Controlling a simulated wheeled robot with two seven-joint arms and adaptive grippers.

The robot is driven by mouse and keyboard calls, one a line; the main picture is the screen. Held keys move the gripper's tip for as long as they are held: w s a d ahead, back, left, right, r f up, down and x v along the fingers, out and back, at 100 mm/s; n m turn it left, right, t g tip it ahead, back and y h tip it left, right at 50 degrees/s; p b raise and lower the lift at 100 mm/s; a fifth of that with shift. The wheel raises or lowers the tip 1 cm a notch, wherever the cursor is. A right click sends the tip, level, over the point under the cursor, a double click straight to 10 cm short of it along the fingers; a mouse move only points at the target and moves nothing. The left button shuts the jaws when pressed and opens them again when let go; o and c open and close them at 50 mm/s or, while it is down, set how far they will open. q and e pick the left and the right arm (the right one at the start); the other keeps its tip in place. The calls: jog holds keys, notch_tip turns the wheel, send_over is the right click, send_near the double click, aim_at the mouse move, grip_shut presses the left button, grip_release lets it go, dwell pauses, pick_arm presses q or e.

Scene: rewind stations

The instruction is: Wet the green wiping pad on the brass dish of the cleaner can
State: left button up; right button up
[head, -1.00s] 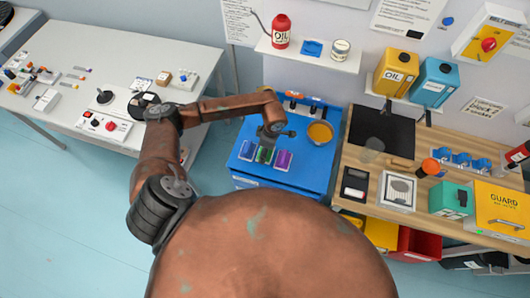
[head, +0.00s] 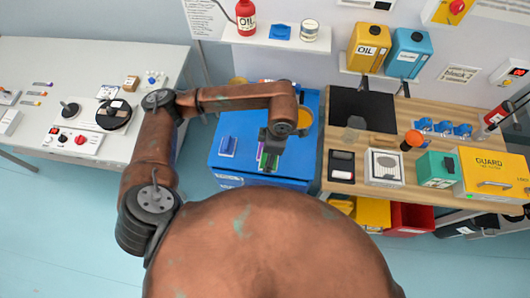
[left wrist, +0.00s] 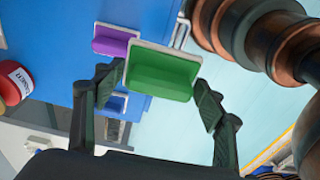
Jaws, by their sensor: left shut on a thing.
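My left gripper (head: 271,152) is shut on the green wiping pad (left wrist: 163,72), which hangs below it over the front of the blue cart top (head: 238,122). In the left wrist view the pad sits between the two fingers (left wrist: 160,95). The cleaner can's brass dish (head: 306,117) is at the back right of the cart, partly hidden by my arm. A red can with a white label (left wrist: 14,82), probably the cleaner can, shows at the left of the left wrist view. My right gripper is not in view.
A purple pad (left wrist: 112,41) and a blue pad (head: 228,146) stay on the cart. A wooden bench (head: 400,145) with a black mat (head: 355,103) adjoins the cart on the right. A white table (head: 60,80) stands left. A shelf (head: 265,35) hangs behind.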

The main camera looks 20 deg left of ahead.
pick_arm(q)
jog(key=o, duration=0.6)
jog(key=shift+c, duration=0.2)
jog(key=c, duration=0.4)
